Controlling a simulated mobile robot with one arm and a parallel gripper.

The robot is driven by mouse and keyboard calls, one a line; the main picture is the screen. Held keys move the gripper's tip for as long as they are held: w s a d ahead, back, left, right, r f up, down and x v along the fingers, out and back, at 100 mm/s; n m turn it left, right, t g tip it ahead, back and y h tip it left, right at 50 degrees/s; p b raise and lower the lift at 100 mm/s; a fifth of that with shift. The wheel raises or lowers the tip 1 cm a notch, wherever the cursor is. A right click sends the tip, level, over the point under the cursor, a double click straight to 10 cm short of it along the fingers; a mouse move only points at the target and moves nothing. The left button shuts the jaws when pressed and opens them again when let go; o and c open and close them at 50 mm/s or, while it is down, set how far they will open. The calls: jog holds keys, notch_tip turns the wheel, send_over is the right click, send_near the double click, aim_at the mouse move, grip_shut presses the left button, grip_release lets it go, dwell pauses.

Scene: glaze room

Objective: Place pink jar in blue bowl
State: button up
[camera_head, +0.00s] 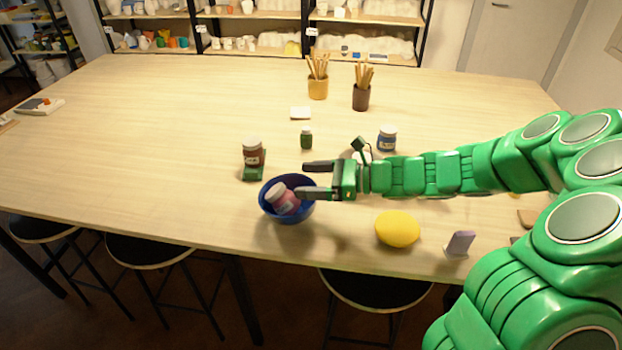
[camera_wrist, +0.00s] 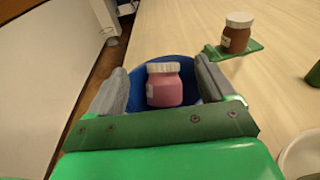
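The pink jar (camera_head: 285,201) with a white lid lies tilted inside the blue bowl (camera_head: 267,209), near the table's front edge. In the wrist view the jar (camera_wrist: 164,88) shows between my two fingers, with the blue bowl (camera_wrist: 136,79) around it. My gripper (camera_head: 318,180) is open at the bowl's right side, its fingers apart. A gap shows between the jar and each finger in the wrist view, so it does not look held. The jar's underside is hidden in the bowl.
A brown jar (camera_head: 253,153) stands on a green stand (camera_head: 254,174) behind the bowl. A yellow ovoid (camera_head: 397,229) lies to the right. A small green bottle (camera_head: 306,139) and a blue jar (camera_head: 387,138) stand farther back. The table's left side is mostly clear.

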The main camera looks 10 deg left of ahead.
jog(key=d+r, duration=0.3)
jog(key=d, duration=0.9)
dwell(0.4)
